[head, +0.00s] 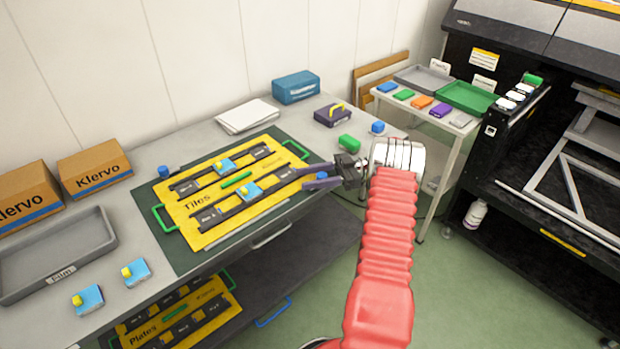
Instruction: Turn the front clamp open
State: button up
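A yellow board marked "Tiles" (205,232) lies on a dark green mat on the bench. It has black rails, green end handles and a green bar (236,180) at its middle. A small blue knob (321,175) shows near its front right corner, and another blue knob (163,171) near its back left corner. They look like the clamps, though their turn cannot be read. My gripper (296,177) reaches from the right with its purple fingers apart over the board's front right. The near blue knob shows between the fingers; contact cannot be told.
Two blue tiles with yellow knobs sit on the board; two more lie by the grey tray (60,258). A "Plates" board (150,330) is on the shelf below.

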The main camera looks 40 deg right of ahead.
jog(key=shift+o, duration=0.2)
jog(key=shift+r, duration=0.1)
notch_tip(320, 180, up, 10)
dwell(0.6)
jog(key=shift+f, duration=0.2)
